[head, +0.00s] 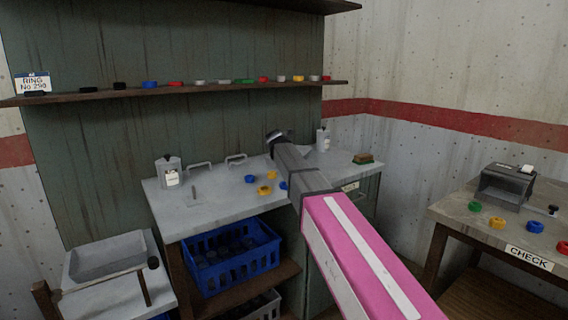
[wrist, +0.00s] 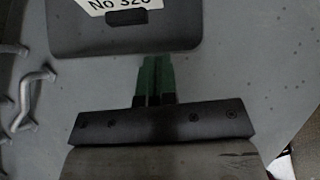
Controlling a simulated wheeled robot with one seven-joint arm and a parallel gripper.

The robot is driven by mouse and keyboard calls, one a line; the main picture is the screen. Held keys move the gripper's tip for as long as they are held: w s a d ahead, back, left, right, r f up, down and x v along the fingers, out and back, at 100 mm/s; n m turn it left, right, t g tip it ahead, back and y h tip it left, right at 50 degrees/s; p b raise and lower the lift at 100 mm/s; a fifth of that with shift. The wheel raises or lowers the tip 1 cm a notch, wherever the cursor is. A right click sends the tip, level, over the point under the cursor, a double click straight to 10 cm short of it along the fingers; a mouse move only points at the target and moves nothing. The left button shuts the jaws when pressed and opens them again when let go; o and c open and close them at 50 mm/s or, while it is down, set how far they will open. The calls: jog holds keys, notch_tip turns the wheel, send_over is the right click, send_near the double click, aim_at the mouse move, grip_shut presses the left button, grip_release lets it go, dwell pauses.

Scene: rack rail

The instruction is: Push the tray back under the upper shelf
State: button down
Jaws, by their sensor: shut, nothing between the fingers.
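The head view shows a shallow grey tray (head: 100,262) on a low bench at the lower left; I cannot tell for sure that it is the task's tray. A long wooden shelf (head: 210,89) runs along the green back panel above the worktop. My gripper (head: 277,136) is over the back of the worktop, its fingers hard to make out there. In the wrist view my gripper (wrist: 155,60) shows two green fingers shut together and empty. Their tips are close to a dark, rounded plate (wrist: 85,38) with a white label reading "No 320"; contact is unclear.
The grey worktop (head: 215,205) bears handles, bottles and coloured rings. A blue crate (head: 232,262) stands below it. Several small rings line the wooden shelf. A side table (head: 455,212) with a dark device stands right. Clear floor is hardly visible.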

jog(key=w, duration=0.1)
jog(key=w+d, duration=0.1)
jog(key=w, duration=0.3)
jog(key=shift+d, duration=0.25)
jog(key=shift+s, duration=0.1)
